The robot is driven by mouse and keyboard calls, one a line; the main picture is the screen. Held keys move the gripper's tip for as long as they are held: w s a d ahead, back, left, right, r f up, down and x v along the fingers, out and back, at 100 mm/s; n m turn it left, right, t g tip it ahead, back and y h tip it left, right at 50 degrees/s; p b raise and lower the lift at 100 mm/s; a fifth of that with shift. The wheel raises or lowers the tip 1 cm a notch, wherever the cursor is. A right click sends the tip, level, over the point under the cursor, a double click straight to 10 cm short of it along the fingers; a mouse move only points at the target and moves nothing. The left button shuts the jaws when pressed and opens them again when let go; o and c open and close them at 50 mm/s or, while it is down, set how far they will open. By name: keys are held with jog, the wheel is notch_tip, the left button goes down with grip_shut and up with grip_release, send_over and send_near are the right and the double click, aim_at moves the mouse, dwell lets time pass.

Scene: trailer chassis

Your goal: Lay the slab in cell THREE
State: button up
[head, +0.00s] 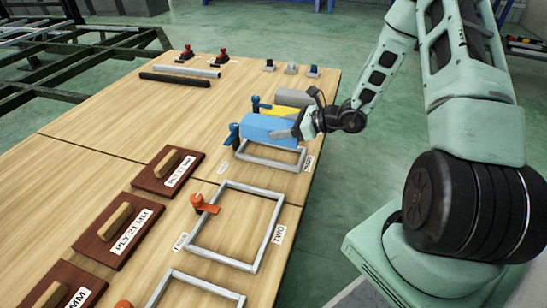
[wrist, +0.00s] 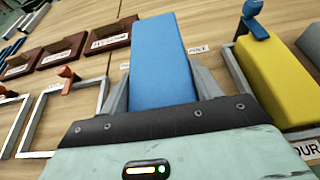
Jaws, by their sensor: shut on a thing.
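The blue slab (head: 268,128) is in my gripper (head: 303,124), which is shut on its near end. In the wrist view the slab (wrist: 160,60) sticks out straight between the two grey fingers. In the head view it overlaps the far part of a grey rectangular frame (head: 272,163) with a small label, likely THREE, at the table's right edge. The slab appears to be above the frame; the gap cannot be judged. A blue clamp (head: 232,136) stands at its left end. Much of the frame is hidden by the slab.
A yellow slab (wrist: 275,85) lies beside, at a label reading FOUR, with a grey block (head: 294,98) beyond. The empty frame TWO (head: 228,262) has an orange clamp (head: 204,204). Brown plywood boards (head: 168,171) with handles line the left. Rods (head: 175,79) lie farther back.

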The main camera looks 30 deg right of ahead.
notch_tip(320, 180, down, 8)
jog(key=shift+r+b, duration=0.25)
jog(key=shift+b, duration=0.95)
jog(key=shift+f, duration=0.1)
jog(key=o, duration=1)
